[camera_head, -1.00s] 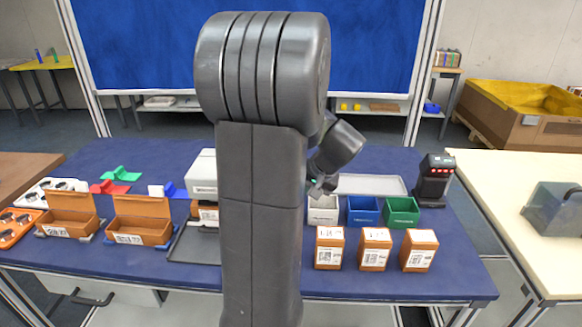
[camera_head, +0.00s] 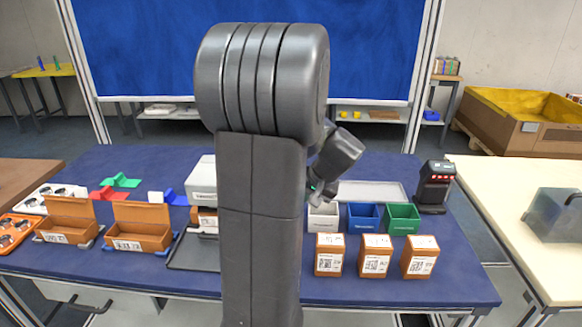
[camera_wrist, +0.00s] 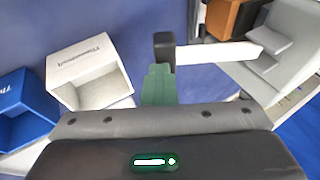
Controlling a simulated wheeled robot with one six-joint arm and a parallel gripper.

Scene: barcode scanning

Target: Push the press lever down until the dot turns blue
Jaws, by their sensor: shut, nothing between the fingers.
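The press (camera_head: 202,180) is a white-grey machine on the table, left of my arm and partly hidden by it in the head view. In the wrist view the press body (camera_wrist: 285,45) is at the upper right. Its lever (camera_wrist: 215,54) shows there as a white bar with a black end block (camera_wrist: 164,47). My gripper (camera_wrist: 159,72) shows shut green fingers, empty, whose tips overlap the lower edge of the black end block in the picture. I cannot tell whether they touch. In the head view my gripper (camera_head: 318,195) is right of the arm column. No dot is visible.
White (camera_head: 323,217), blue (camera_head: 362,217) and green (camera_head: 402,218) bins stand right of my arm, with brown labelled boxes (camera_head: 375,256) in front. A black scanner (camera_head: 435,187) stands at the right. Open brown boxes (camera_head: 140,228) are at the left.

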